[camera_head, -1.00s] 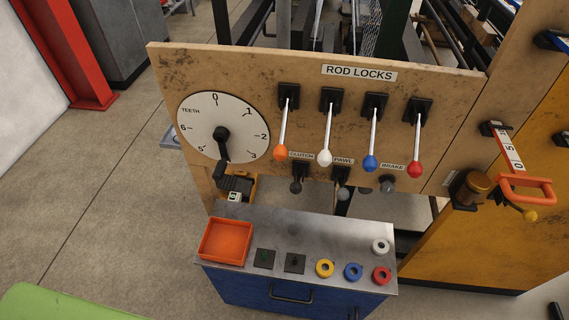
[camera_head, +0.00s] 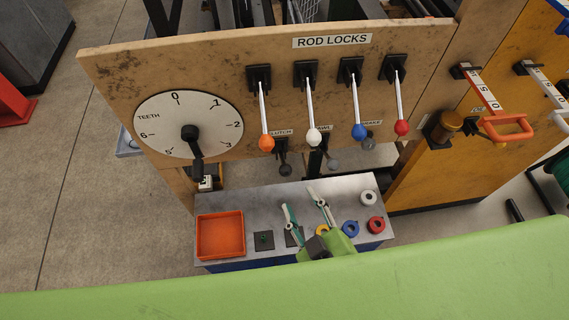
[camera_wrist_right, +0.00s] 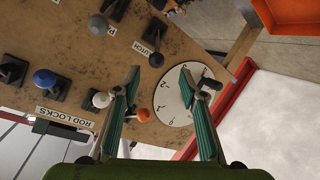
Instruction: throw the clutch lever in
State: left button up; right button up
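The clutch lever (camera_head: 284,158) is a short dark lever with a dark round knob. It hangs down under the CLUTCH label at the lower edge of the wooden panel, left of the pawl lever (camera_head: 333,164). The clutch lever's knob also shows in the right wrist view (camera_wrist_right: 156,60), just beyond the fingertips. My right gripper (camera_head: 300,199) is open and empty above the metal bench top, in front of and below the clutch lever, apart from it. Its two green-padded fingers also show in the right wrist view (camera_wrist_right: 160,72). My left gripper is not in view.
Rod-lock levers with orange (camera_head: 266,143), white (camera_head: 313,137), blue (camera_head: 359,132) and red (camera_head: 401,127) knobs hang just above. The brake lever (camera_head: 369,143) is to the right. A dial (camera_head: 160,115) is at left. The bench holds an orange tray (camera_head: 241,234) and coloured rings.

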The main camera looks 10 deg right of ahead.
aim_at(285, 167)
jog(key=p+x, duration=0.1)
jog(key=x, duration=0.8)
jog(key=p+x, duration=0.1)
jog(key=x, duration=0.3)
jog(key=shift+w+r+p, duration=0.2)
jog(key=shift+w+p, duration=0.1)
jog(key=shift+w, duration=0.15)
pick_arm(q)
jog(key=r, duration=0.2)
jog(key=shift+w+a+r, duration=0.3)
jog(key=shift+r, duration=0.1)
pick_arm(e)
jog(key=shift+d, duration=0.1)
grip_shut()
